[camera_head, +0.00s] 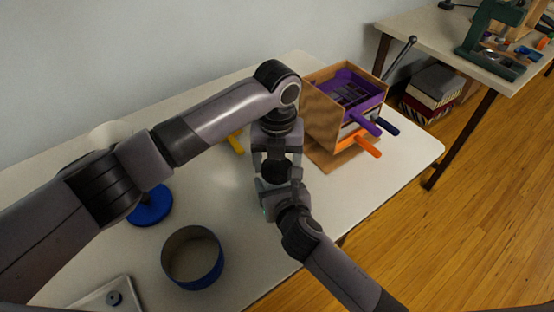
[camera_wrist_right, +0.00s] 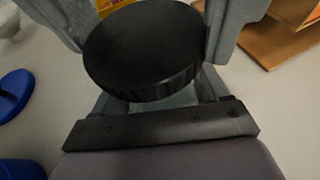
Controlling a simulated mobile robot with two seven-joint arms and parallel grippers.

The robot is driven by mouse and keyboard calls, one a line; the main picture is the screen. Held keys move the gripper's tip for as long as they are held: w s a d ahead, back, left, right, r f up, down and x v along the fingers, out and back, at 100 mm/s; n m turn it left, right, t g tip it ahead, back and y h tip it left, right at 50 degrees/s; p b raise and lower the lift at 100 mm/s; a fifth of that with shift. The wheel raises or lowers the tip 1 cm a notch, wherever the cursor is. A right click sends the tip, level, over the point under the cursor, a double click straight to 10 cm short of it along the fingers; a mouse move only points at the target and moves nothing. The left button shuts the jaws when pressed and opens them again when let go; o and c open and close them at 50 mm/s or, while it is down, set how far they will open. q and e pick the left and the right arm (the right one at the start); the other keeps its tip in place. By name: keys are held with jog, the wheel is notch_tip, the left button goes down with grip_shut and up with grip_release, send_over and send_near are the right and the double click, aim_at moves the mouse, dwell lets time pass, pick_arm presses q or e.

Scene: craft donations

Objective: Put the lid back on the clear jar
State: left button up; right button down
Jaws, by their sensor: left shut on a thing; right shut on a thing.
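The black round lid (camera_head: 275,171) lies level in the head view, between the fingers of my left gripper (camera_head: 277,163), which reaches down from above. In the right wrist view the lid (camera_wrist_right: 147,45) shows its flat top and ridged side. My left gripper is shut on the lid. My right gripper (camera_head: 280,189) comes in from the front, just below the lid. It is shut on the clear jar (camera_wrist_right: 182,98), of which only a pale patch shows under the lid in the right wrist view. Whether lid and jar touch is hidden.
A wooden box (camera_head: 320,112) with purple trays and orange and navy handles stands close behind on the right. An open blue-sided round tin (camera_head: 219,262) and a blue disc (camera_head: 151,209) stand to the left. A grey flat device (camera_head: 98,300) sits front left. The table's front edge is near.

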pick_arm(q)
jog(key=m, duration=0.5)
jog(key=shift+m, duration=0.3)
jog(key=o, duration=1)
jog(key=shift+r, duration=2.25)
jog(key=shift+c, duration=0.4)
